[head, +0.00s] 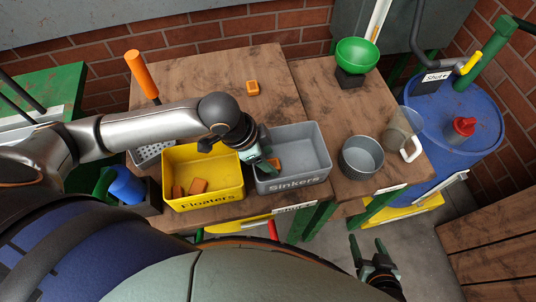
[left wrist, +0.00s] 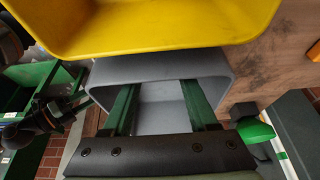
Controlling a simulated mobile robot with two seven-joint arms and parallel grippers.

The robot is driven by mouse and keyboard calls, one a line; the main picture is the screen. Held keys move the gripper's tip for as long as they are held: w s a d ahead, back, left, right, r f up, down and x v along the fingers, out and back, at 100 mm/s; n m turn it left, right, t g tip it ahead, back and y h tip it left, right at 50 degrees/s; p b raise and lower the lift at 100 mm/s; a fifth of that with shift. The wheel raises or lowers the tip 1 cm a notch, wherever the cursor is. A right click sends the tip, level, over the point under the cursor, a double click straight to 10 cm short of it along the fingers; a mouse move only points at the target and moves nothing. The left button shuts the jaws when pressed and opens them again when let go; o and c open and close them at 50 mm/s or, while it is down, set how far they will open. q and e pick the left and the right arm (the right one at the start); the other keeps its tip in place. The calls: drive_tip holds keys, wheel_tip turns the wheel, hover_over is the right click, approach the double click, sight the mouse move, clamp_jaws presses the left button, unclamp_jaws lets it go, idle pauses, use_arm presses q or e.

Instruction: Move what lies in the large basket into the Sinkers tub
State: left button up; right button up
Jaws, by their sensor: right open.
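The grey Sinkers tub (head: 312,160) stands on the bench right of the yellow Floaters tub (head: 226,165). My left gripper (head: 268,163) is at the Sinkers tub's left side, fingers pointing down into it. In the left wrist view its two green fingers (left wrist: 160,108) are spread, with nothing between them, over the grey tub (left wrist: 160,66). My right gripper (head: 369,251) is open and empty, low before the bench.
Orange and brown blocks (head: 198,186) lie in the Floaters tub. An orange block (head: 253,88) lies on the bench behind. A grey round pot (head: 361,157), a clear jug (head: 401,133) and a green bowl (head: 357,55) stand right. A blue drum (head: 464,150) is far right.

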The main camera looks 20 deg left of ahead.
use_arm(q)
drive_tip(key=shift+o, duration=0.7)
drive_tip(key=shift+r, duration=0.25)
drive_tip(key=p+v, duration=0.1)
drive_tip(key=v, duration=1.1)
drive_tip(key=shift+r+p, duration=0.3)
drive_tip(key=shift+r, duration=0.15)
